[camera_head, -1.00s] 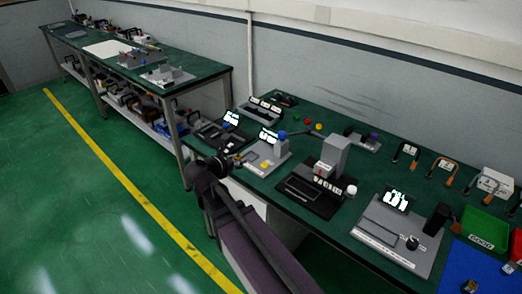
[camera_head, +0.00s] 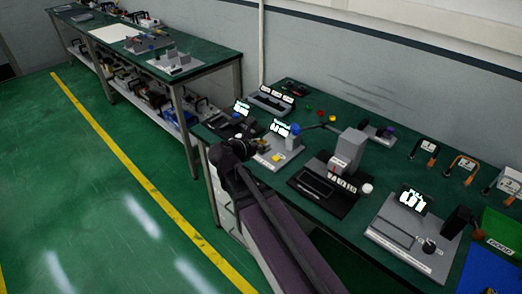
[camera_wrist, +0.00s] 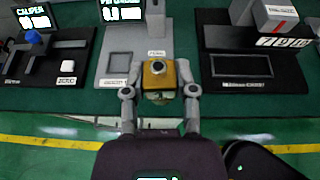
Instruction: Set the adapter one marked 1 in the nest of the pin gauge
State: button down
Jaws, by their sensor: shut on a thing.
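My gripper (camera_wrist: 160,82) is shut on a small piece with a round, grey-rimmed dark end (camera_wrist: 158,68), which I take to be the adapter; its mark is not legible. Yellow shows around this end, and I cannot tell whether it belongs to the piece or to the gauge behind. The pin gauge (camera_wrist: 140,30) is a grey stand with a lit display, just beyond the fingertips. A square recess (camera_wrist: 120,65), apparently the nest, looks empty, left of the held piece. In the head view my gripper (camera_head: 240,148) is just left of the pin gauge (camera_head: 264,160), near the bench's front edge.
The caliper station (camera_wrist: 40,50) stands left of the gauge. A black-based station with a grey column (camera_head: 348,150) stands right of it. Farther right are a grey display unit (camera_head: 400,232) and a green bin (camera_head: 503,232). Open floor lies in front of the bench.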

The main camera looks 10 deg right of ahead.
jog(key=d+f+b, duration=0.7)
jog(key=d, duration=0.1)
jog(key=shift+f+b, duration=0.4)
jog(key=b, duration=0.2)
send_near(275, 143)
jog(key=w+r, duration=0.2)
jog(key=r, duration=0.1)
jog(key=shift+w+d+r, duration=0.2)
jog(key=shift+w+d, duration=0.2)
jog(key=shift+f, duration=0.1)
jog(key=shift+f+b, duration=1.5)
jog(key=shift+f, duration=0.2)
jog(key=shift+f, duration=0.15)
